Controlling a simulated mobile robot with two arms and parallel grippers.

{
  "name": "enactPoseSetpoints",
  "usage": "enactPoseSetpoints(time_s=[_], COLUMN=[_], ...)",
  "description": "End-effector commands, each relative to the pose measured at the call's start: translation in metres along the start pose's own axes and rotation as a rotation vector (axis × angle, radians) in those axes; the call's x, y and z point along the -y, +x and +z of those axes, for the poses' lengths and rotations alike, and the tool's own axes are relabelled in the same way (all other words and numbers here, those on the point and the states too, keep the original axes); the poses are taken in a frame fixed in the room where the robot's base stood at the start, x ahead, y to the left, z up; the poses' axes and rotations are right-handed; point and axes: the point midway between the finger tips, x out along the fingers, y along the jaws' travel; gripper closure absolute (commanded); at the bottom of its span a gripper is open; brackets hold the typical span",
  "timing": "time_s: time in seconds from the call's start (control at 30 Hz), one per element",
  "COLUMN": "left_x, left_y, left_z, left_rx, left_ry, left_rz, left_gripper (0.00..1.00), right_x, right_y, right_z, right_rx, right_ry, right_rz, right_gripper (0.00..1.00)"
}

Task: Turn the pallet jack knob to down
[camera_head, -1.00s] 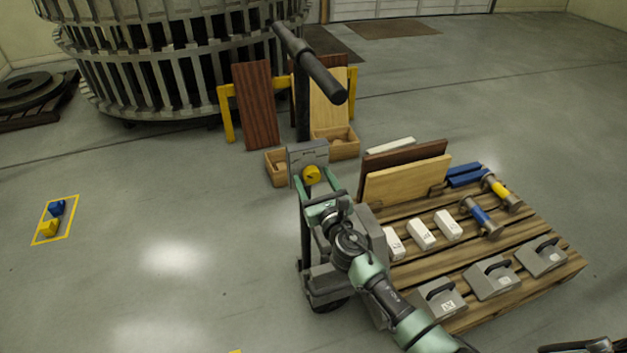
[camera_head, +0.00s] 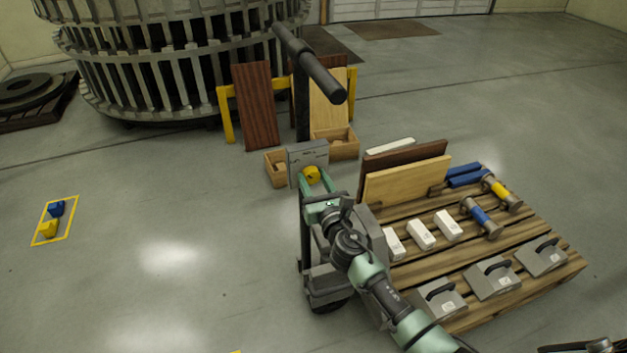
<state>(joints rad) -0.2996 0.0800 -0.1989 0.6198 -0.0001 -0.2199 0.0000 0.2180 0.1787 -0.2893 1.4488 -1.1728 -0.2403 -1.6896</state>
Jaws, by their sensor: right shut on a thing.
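The yellow knob (camera_head: 311,174) sits on the front of a grey panel (camera_head: 306,155) on the pallet jack's mast, below its black T-shaped handle (camera_head: 318,76). The panel's small markings are too small to read. My right gripper (camera_head: 314,180) reaches up from below, its green fingers on either side of the knob and shut on it. The fingers hide part of the knob's edge. The pallet jack body (camera_head: 330,283) stands below, partly behind my right arm.
A wooden pallet (camera_head: 520,290) with grey weights, white blocks, rollers and boards stands at the right. Wooden boxes (camera_head: 341,146) and leaning boards (camera_head: 257,105) are behind the jack. A large slatted turret (camera_head: 165,75) fills the back left. The left floor is mostly clear.

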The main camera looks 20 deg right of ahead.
Motion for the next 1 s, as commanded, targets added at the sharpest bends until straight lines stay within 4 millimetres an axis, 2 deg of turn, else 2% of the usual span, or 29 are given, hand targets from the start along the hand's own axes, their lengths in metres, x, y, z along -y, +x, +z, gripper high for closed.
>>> enactPoseSetpoints(time_s=[1.0], left_x=[-0.001], left_y=[0.013], left_z=[0.002], left_rx=[0.001], left_ry=[0.002], left_rz=[0.001], left_gripper=[0.64], right_x=[0.001], right_y=[-0.001], right_z=[-0.002], right_rx=[-0.012], right_ry=[0.95], right_rz=[-0.001], right_gripper=[0.99])
